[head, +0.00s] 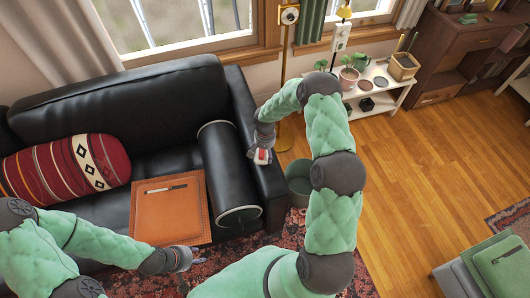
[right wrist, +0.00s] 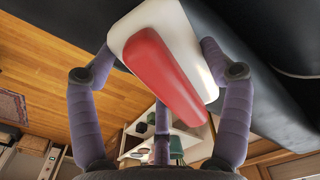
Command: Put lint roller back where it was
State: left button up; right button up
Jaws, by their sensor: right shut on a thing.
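My right gripper (head: 262,150) is above the right arm of the black sofa (head: 150,98). It is shut on a red-and-white object (head: 261,157), which I take to be the lint roller. In the right wrist view the lint roller (right wrist: 172,72) shows a white body with a long red part, held between the fingers; the dark sofa lies behind it. I cannot tell whether it touches the sofa arm.
A striped red cushion (head: 75,165) and a black bolster (head: 229,170) lie on the sofa. A grey-green bin (head: 300,178) stands right of the sofa. A white shelf (head: 385,103) holds plants.

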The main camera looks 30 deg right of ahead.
jog(key=o, duration=1)
jog(key=shift+f, duration=0.1)
jog(key=shift+o, duration=0.2)
